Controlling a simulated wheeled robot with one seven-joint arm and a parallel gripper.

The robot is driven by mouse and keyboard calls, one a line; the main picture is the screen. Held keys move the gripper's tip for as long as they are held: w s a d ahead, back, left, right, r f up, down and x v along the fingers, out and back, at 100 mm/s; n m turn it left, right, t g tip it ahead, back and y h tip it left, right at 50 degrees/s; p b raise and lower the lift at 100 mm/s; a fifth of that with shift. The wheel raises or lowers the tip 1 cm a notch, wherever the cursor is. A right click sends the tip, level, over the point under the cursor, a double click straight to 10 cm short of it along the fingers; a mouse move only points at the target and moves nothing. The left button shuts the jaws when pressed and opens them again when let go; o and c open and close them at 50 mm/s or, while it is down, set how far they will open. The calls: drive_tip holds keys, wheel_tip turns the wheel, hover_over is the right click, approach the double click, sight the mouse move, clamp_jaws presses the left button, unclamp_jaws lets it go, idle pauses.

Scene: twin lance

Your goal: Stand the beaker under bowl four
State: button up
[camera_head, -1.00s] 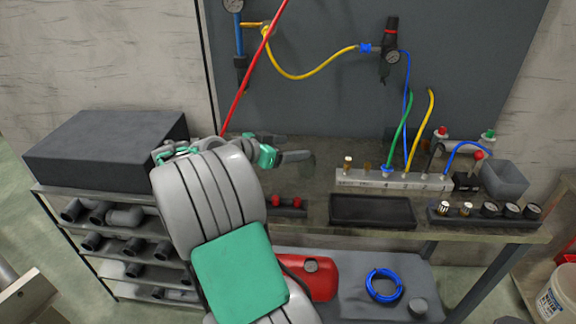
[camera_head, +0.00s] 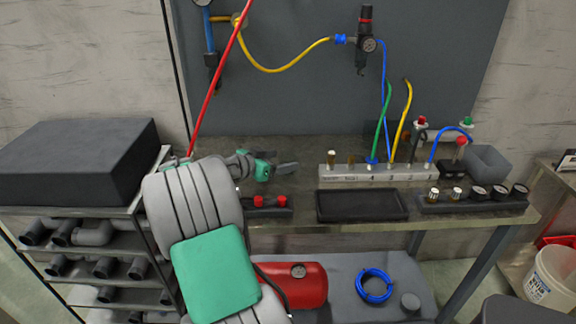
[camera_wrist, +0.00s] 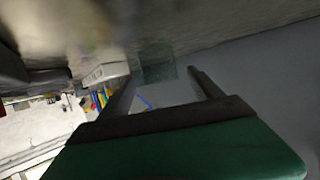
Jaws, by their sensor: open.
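I cannot make out a beaker or a bowl marked four for certain. In the wrist view a faint, see-through greenish block (camera_wrist: 157,62) shows ahead, between and beyond the fingertips; I cannot tell whether it is the beaker. My gripper (camera_head: 286,169) is over the back left of the workbench, fingers pointing right, left of the pale port block (camera_head: 376,173). In the wrist view my gripper (camera_wrist: 162,76) has its two dark fingers apart, with nothing clearly held. The port block carries small marks and several hoses. My arm hides the bench's left end.
A black tray (camera_head: 362,206) lies at the bench front, with a gauge strip (camera_head: 474,200) to its right and a grey bin (camera_head: 488,163) behind that. Red knobs (camera_head: 268,202) stand near my arm. A dark box (camera_head: 75,160) tops the left rack. Hoses rise behind the port block.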

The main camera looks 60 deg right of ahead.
sight(288, 159)
drive_tip(key=x, duration=0.4)
drive_tip(key=shift+f, duration=0.2)
drive_tip(key=shift+a, duration=0.1)
drive_tip(key=shift+w, duration=0.1)
drive_tip(key=shift+c, duration=0.5)
drive_tip(key=c, duration=1.5)
drive_tip(key=shift+o, duration=0.2)
drive_tip(key=shift+r, duration=0.1)
